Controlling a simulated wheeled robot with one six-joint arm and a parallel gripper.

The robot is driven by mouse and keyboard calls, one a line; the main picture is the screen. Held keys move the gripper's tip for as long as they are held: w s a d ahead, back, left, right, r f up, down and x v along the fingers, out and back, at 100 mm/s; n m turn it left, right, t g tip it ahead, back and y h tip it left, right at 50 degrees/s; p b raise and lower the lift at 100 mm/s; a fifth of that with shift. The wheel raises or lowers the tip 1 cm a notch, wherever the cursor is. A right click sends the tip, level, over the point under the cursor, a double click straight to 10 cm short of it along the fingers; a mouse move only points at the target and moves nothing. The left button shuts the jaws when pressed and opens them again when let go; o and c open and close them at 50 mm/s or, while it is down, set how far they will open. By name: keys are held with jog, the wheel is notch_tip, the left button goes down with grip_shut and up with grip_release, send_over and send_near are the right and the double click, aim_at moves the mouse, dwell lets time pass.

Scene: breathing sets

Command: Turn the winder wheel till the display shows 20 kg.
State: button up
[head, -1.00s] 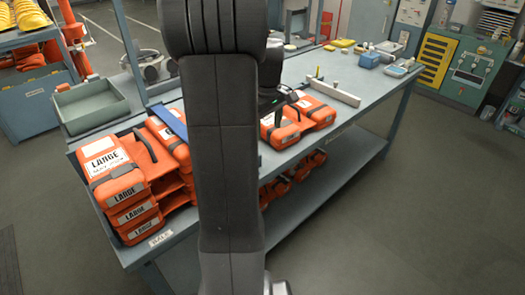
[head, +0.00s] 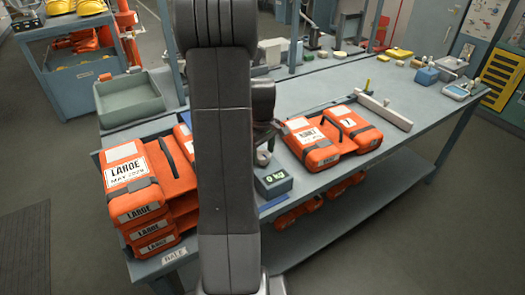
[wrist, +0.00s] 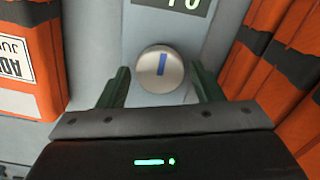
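The winder wheel (wrist: 161,69) is a round silver knob with a blue stripe, between the fingers of my gripper (wrist: 160,73) in the wrist view. The fingers are apart, one on each side of the wheel, with visible gaps, so the gripper is open. In the head view, a small dark display box (head: 273,181) with green figures appears to read 0 kg on the bench's front part. The display (wrist: 182,5) is cut off at the top edge of the wrist view, so its full reading is hidden there. My arm hides most of the gripper in the head view.
Orange packs (head: 310,144) lie right of the display, and a stack of orange LARGE packs (head: 138,180) stands at left. Orange packs (wrist: 25,60) flank the wheel closely in the wrist view. A grey-green tray (head: 130,100) is behind. The bench (head: 335,82) has bare room further back.

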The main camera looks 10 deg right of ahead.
jog(key=c, duration=0.7)
jog(key=shift+c, duration=0.2)
jog(key=shift+m, duration=0.4)
jog(key=m+b, duration=0.1)
jog(key=m, duration=0.3)
jog(key=shift+d+m, duration=0.1)
jog(key=shift+m, duration=0.3)
jog(key=m, duration=0.5)
jog(key=shift+w, duration=0.1)
jog(key=o, duration=1)
